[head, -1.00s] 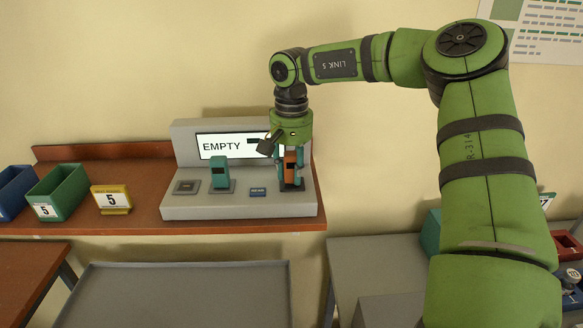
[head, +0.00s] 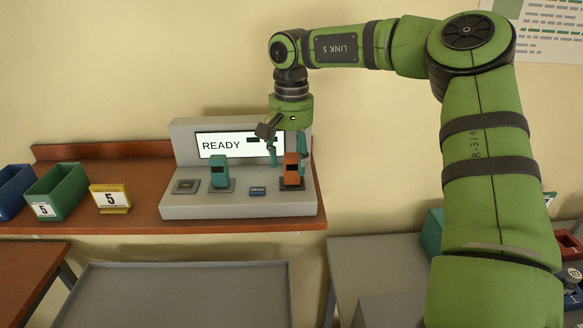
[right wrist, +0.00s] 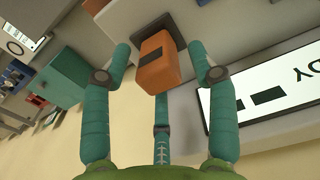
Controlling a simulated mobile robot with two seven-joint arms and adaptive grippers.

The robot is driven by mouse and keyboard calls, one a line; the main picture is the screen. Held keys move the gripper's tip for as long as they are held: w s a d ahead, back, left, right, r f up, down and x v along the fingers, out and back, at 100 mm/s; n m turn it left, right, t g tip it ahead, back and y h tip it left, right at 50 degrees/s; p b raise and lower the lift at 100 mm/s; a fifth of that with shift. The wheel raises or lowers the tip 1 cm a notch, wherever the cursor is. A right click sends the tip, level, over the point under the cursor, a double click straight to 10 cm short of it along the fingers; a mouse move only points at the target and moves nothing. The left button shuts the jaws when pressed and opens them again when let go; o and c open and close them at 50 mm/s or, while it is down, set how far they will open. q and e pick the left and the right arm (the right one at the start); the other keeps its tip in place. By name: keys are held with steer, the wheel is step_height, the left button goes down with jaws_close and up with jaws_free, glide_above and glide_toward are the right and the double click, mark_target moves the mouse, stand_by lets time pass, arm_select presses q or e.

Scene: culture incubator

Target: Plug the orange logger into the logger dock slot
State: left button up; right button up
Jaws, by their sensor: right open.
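The orange logger (head: 292,168) stands upright in the right-hand slot of the grey logger dock (head: 240,205). It also shows in the right wrist view (right wrist: 158,62), seated on a dark square base. My right gripper (head: 287,158) is open and just above the logger, with its teal fingers spread around it and apart from it. In the right wrist view my right gripper (right wrist: 160,75) has fingers on both sides of the logger and one below. The dock's screen (head: 225,145) reads READY. My left gripper is not in view.
A teal logger (head: 219,172) stands in another dock slot to the left. A yellow sign with 5 (head: 110,198) and a green bin (head: 57,190) stand further left. A grey tray (head: 180,290) is in front.

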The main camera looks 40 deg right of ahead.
step_height(320, 180, up, 9)
steer(key=shift+f, duration=0.2)
stand_by(0.6)
